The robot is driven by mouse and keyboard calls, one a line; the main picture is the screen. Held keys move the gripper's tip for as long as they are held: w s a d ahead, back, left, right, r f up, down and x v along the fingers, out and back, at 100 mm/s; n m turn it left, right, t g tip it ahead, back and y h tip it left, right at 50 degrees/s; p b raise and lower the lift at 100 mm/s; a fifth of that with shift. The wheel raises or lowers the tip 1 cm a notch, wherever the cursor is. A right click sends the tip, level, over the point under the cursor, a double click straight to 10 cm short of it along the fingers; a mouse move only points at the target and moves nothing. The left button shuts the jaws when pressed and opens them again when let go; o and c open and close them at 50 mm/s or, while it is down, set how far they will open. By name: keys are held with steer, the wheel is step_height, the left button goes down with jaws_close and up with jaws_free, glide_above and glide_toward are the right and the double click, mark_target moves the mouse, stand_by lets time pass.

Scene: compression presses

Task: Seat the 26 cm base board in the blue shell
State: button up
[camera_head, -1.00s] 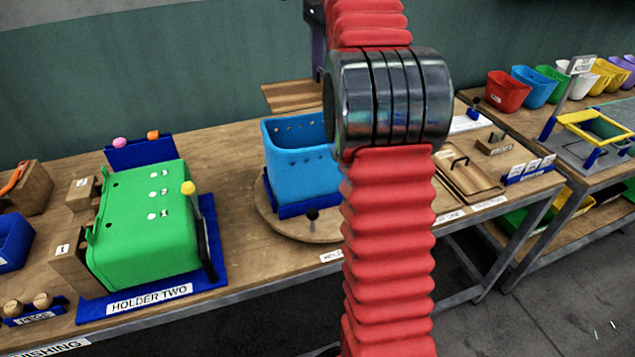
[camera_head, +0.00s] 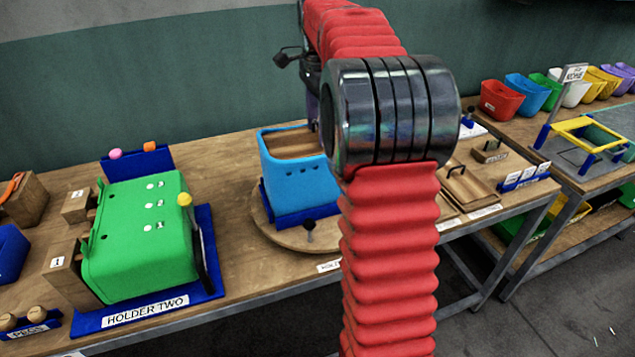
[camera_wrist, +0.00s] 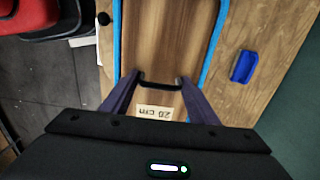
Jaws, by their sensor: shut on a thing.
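The blue shell (camera_head: 295,184) stands open side up on a round wooden turntable. The wooden base board (camera_head: 297,143) lies level inside its opening, a little below the back rim. In the wrist view the board (camera_wrist: 160,40) fits between the shell's two long blue walls (camera_wrist: 211,45), with a narrow margin. How deep it sits is not clear. My gripper (camera_wrist: 159,84) is shut on the board's dark handle (camera_wrist: 160,82), above a paper label marked in cm. In the head view my arm hides most of the gripper and the shell's right part.
The green shell (camera_head: 145,235) sits in a blue holder marked HOLDER TWO at the left. The turntable (camera_head: 285,238) has a small dark knob at its front. Lidded boards and a blue rack (camera_head: 522,176) lie to the right. A blue block (camera_wrist: 243,66) is beside the shell.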

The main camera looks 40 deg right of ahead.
mark_target(317, 138)
step_height(317, 138, down, 13)
steer(key=shift+f, duration=0.15)
stand_by(0.4)
steer(key=shift+f, duration=2.1)
steer(key=o, duration=1.1)
steer(key=shift+f, duration=0.1)
step_height(317, 138, up, 12)
steer(key=shift+a+r, duration=0.1)
steer(key=shift+r, duration=0.1)
